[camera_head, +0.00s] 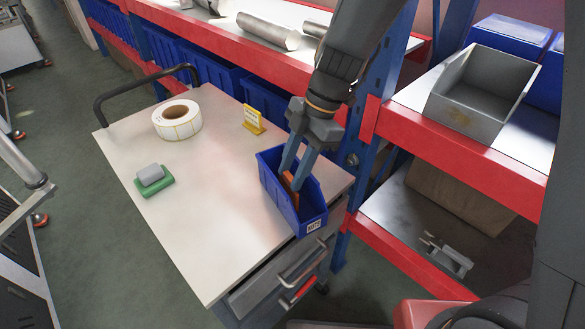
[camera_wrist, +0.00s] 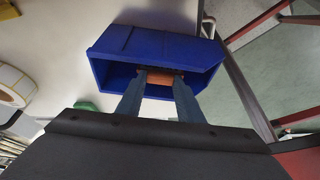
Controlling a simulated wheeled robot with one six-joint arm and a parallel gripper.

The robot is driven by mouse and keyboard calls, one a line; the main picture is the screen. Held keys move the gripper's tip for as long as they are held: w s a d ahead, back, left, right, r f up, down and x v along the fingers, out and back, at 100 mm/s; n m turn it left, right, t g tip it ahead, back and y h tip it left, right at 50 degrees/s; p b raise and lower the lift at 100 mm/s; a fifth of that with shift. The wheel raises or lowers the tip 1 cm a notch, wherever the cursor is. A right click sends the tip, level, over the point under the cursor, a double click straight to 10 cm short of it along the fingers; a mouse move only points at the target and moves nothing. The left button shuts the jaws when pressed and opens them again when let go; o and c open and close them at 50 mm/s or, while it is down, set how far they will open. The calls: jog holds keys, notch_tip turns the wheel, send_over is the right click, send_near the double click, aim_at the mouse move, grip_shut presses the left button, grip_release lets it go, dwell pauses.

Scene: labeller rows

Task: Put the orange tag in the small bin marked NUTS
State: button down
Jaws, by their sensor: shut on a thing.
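The small blue bin (camera_head: 312,211) stands near the right edge of the white cart top (camera_head: 215,205). A white label on its front end appears to read NUTS. My gripper (camera_head: 292,180) points down into the bin and is shut on the orange tag (camera_head: 289,187). In the wrist view the orange tag (camera_wrist: 160,78) sits between the two fingers of my gripper (camera_wrist: 159,82), within the mouth of the blue bin (camera_wrist: 150,45). I cannot tell whether the tag touches the bin floor.
A roll of labels (camera_head: 177,120), a yellow sign (camera_head: 253,119) and a green block with a grey top (camera_head: 152,180) stand on the cart. A blue rack post (camera_head: 372,85) and red-edged shelves with a grey bin (camera_head: 480,92) are close on the right. The cart's front left is clear.

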jog(key=shift+f, duration=0.2)
jog(key=c, duration=1.2)
grip_release()
jog(key=shift+r, duration=0.2)
jog(key=b+v, duration=0.3)
jog(key=v, duration=0.9)
jog(key=shift+s+d+f+m+t+h, duration=0.8)
jog(key=shift+d+f+m, duration=1.25)
jog(key=shift+d+m, duration=1.7)
jog(key=shift+s+d+f+m+t+h, duration=0.4)
jog(key=shift+s+d+f+m, duration=0.65)
jog(key=shift+d+f+m, duration=2.5)
jog(key=shift+s+d+f+m+t+h, duration=0.8)
jog(key=shift+d+m, duration=1.9)
jog(key=shift+m, duration=2.5)
jog(key=shift+s+r, duration=0.1)
jog(key=shift+r, duration=0.15)
